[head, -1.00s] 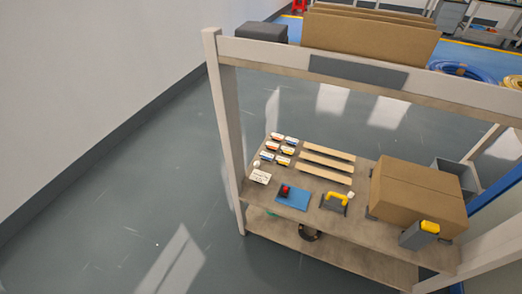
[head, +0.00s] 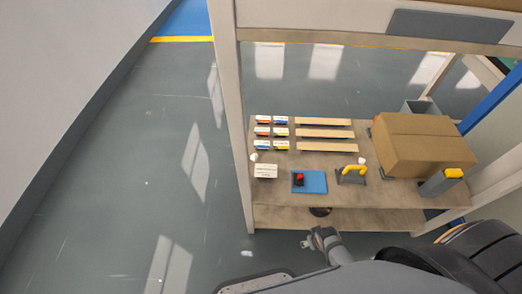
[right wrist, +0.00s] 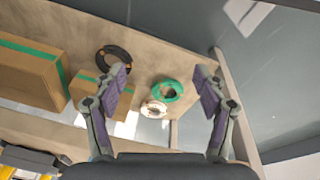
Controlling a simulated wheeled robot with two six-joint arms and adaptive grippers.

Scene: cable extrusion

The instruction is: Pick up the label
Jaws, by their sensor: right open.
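A small white card with printed lines, which looks like the label (head: 266,171), stands at the front left of the workbench top (head: 225,192) in the head view. Small white-faced pieces with orange and blue bases (head: 263,132) sit in two columns behind it; their print is too small to read. My right gripper (head: 311,240) is low in front of the bench, apart from the card. In the right wrist view my right gripper (right wrist: 162,84) is open, with nothing between its purple pads. The card cannot be made out there. My left gripper is not in view.
In the right wrist view, coils (right wrist: 168,91) and taped boxes (right wrist: 30,75) lie on a shelf.

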